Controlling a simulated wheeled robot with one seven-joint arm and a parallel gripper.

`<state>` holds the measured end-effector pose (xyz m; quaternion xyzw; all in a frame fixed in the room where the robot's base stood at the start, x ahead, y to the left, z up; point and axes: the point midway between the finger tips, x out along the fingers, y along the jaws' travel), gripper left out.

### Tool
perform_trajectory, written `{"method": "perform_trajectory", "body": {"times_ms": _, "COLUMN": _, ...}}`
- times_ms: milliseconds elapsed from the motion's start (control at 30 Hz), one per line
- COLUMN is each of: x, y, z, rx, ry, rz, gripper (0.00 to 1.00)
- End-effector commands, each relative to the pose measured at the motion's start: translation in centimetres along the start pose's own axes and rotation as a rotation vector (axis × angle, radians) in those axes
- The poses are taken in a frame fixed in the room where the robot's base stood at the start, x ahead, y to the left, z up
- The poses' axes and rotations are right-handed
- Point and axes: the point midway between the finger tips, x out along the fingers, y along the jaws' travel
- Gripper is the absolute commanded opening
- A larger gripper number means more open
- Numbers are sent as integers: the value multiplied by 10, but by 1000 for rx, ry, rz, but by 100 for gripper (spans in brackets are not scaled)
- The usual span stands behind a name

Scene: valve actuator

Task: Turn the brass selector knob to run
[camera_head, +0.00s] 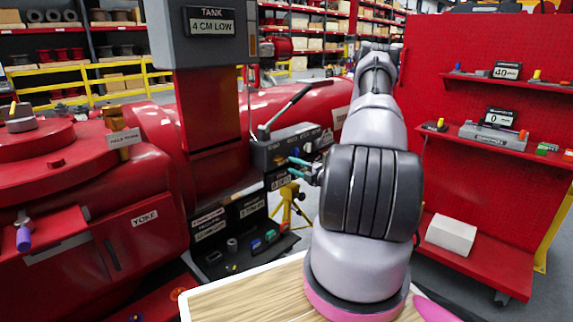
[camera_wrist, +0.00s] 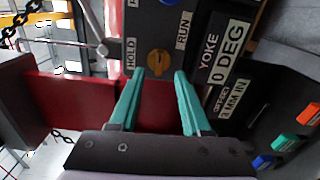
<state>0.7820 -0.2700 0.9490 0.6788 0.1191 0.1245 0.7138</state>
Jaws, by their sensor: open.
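The brass selector knob (camera_wrist: 159,63) sits on a dark panel (camera_wrist: 200,65) in the wrist view, between the labels HOLD (camera_wrist: 131,54) and RUN (camera_wrist: 184,29). Its exact pointing is too small to tell. My gripper (camera_wrist: 160,75) is open, its two teal fingers spread to either side below the knob in that view, with nothing between them. The fingertips look close to the knob; I cannot tell whether they touch it. In the head view my gripper (camera_head: 293,167) is at the front of the dark control box (camera_head: 268,156), and the knob is hard to make out.
A lever (camera_head: 290,106) rises from the box top. YOKE 0 DEG display (camera_wrist: 226,55) lies right of the knob in the wrist view. Red machinery (camera_head: 140,220) fills the left, a wooden table (camera_head: 245,297) the front. A red shelf rack (camera_head: 490,170) stands right.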

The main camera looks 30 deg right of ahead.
Motion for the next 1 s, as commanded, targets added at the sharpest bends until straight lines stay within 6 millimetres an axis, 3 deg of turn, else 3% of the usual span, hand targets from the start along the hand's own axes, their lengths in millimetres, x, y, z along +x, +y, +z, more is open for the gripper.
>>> {"method": "perform_trajectory", "body": {"times_ms": 100, "x": -25, "y": 0, "z": 1, "rx": 2, "ry": -2, "rz": -1, "gripper": 48}}
{"method": "perform_trajectory", "body": {"times_ms": 333, "x": -51, "y": 0, "z": 0, "rx": 0, "ry": 0, "rz": -1, "gripper": 48}}
{"method": "perform_trajectory", "body": {"times_ms": 900, "x": -54, "y": 0, "z": 0, "rx": -1, "ry": 2, "rz": 0, "gripper": 48}}
{"method": "perform_trajectory", "body": {"times_ms": 1000, "x": -50, "y": 9, "z": -5, "rx": -29, "ry": 30, "rz": 4, "gripper": 48}}
